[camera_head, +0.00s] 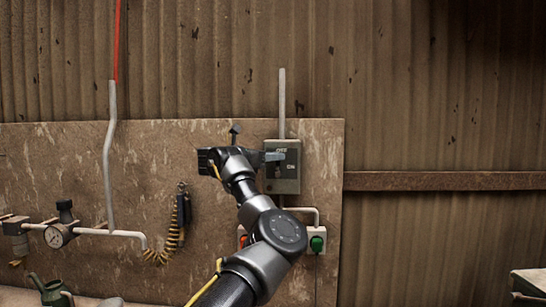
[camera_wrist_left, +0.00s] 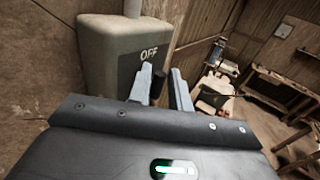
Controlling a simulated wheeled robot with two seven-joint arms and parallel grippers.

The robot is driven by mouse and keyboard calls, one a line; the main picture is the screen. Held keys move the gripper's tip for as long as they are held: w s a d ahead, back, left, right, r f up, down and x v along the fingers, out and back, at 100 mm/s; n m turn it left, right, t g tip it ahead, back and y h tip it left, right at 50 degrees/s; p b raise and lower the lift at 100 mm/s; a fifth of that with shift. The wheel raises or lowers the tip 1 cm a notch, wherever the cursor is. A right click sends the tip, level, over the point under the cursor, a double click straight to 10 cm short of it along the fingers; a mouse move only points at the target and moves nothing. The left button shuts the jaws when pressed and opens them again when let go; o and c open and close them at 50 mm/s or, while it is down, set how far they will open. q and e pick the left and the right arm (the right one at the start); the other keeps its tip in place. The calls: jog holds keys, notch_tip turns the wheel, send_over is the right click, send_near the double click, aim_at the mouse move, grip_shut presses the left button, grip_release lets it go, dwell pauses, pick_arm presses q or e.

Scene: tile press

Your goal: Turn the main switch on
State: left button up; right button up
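The main switch is a grey-green box (camera_head: 287,183) on the brown board, with OFF marked above ON. The box (camera_wrist_left: 103,45) also fills the upper left of the left wrist view, with its OFF mark in sight. My left gripper (camera_head: 274,157) is at the upper part of the box, next to the OFF mark. In the left wrist view its two fingers (camera_wrist_left: 167,84) stand apart, with the dark switch handle (camera_wrist_left: 158,84) between them. The handle is close to the left finger, and a gap shows toward the right one. I cannot tell whether they touch. My right gripper is out of view.
Below the box are an orange button (camera_head: 242,237) and a green button (camera_head: 317,243). A pressure gauge (camera_head: 56,237), pipe and coiled hose (camera_head: 178,228) are at left. A rusty rail (camera_head: 440,181) runs right of the board. A workbench (camera_wrist_left: 280,88) shows in the wrist view.

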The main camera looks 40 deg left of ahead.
pick_arm(q)
grip_shut()
